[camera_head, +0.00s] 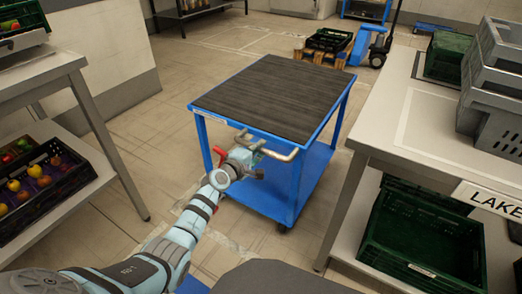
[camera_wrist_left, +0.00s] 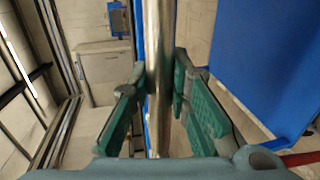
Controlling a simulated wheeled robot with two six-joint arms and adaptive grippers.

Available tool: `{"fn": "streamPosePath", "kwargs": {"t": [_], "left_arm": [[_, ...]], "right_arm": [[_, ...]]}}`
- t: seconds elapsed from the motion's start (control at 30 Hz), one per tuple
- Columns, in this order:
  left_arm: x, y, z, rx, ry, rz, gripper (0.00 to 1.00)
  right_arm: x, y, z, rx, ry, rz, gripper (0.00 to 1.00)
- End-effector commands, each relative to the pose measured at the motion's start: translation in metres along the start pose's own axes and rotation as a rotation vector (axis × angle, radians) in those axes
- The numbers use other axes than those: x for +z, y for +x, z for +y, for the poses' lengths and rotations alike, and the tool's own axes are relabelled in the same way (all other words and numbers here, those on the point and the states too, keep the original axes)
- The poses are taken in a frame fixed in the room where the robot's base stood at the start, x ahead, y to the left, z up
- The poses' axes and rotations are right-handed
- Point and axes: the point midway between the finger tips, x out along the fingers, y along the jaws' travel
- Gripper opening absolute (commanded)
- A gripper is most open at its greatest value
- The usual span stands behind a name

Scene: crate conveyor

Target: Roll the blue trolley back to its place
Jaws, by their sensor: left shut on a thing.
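The blue trolley (camera_head: 271,94) stands in the middle of the head view, with a dark ribbed top, a blue lower shelf and a metal push handle (camera_head: 268,147) on its near side. My left gripper (camera_head: 251,155) is at this handle, near its left end. In the left wrist view the metal handle bar (camera_wrist_left: 159,70) runs between the green-padded fingers (camera_wrist_left: 162,95), which are shut on it. The trolley's top is empty. My right gripper is not in view.
A table with grey crates (camera_head: 493,85) stands close on the right, a green crate (camera_head: 423,238) below it. A shelf with fruit crates (camera_head: 45,190) stands on the left. A pallet truck (camera_head: 371,45) with a loaded pallet is behind. The floor left of the trolley is clear.

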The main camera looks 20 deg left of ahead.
Motion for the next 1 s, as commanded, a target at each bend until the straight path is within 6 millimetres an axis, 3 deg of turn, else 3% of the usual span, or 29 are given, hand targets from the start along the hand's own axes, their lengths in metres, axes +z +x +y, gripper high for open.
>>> {"fn": "streamPosePath", "kwargs": {"t": [0.17,0.2,0.33,0.73,0.87,1.0], "left_arm": [[0.000,0.001,0.005,0.010,0.000,0.001,0.00],[0.000,0.001,0.006,0.010,0.000,0.001,0.20],[0.000,0.001,0.005,0.009,0.000,0.002,0.38],[-0.001,-0.010,0.002,0.006,0.003,0.000,0.38],[-0.001,-0.036,0.002,0.006,0.005,0.001,0.38],[-0.001,-0.076,0.001,0.004,0.009,0.001,0.38]], "right_arm": [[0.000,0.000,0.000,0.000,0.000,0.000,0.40],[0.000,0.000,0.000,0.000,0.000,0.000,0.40],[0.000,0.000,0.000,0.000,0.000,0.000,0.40],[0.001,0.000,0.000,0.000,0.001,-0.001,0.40],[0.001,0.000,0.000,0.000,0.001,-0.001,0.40],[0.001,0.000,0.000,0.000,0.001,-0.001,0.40]]}}
